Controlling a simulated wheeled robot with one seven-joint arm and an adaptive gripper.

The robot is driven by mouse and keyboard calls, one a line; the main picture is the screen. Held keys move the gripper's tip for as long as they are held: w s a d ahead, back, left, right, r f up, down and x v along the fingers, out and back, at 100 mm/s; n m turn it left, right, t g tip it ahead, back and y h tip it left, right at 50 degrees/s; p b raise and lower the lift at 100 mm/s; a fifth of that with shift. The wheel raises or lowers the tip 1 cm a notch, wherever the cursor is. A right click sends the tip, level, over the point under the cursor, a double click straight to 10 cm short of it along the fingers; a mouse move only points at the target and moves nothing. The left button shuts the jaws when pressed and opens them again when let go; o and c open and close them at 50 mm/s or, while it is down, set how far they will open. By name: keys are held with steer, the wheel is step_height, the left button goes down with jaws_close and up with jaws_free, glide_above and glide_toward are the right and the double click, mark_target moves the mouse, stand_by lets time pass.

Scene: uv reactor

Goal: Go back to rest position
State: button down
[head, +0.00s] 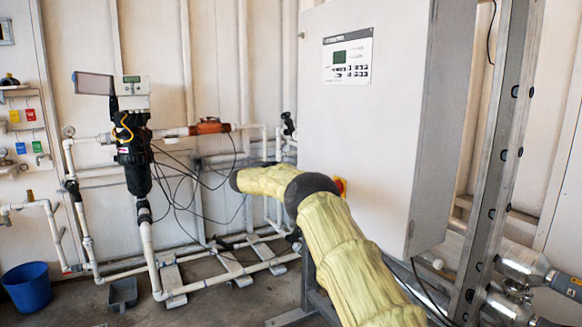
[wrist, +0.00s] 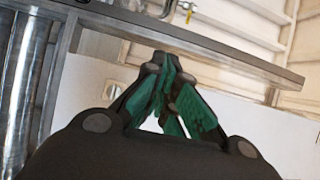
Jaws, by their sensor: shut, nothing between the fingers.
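My gripper (wrist: 168,95) shows in the wrist view with its green-padded fingers drawn together. It is shut and nothing shows between the fingertips. In the head view my yellow-sleeved arm reaches up from the bottom edge and bends left in front of the control cabinet. The gripper itself cannot be made out in the head view.
A large grey control cabinet (head: 360,110) with a small panel stands close behind my arm. A steel upright (head: 500,160) and metal cylinders (head: 522,262) are at right. White pipes (head: 150,255), a black filter (head: 135,160) and a blue bucket (head: 27,287) are at left.

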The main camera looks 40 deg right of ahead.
steer(key=a, duration=0.6)
steer(key=shift+w+a, duration=0.25)
steer(key=shift+w, duration=0.05)
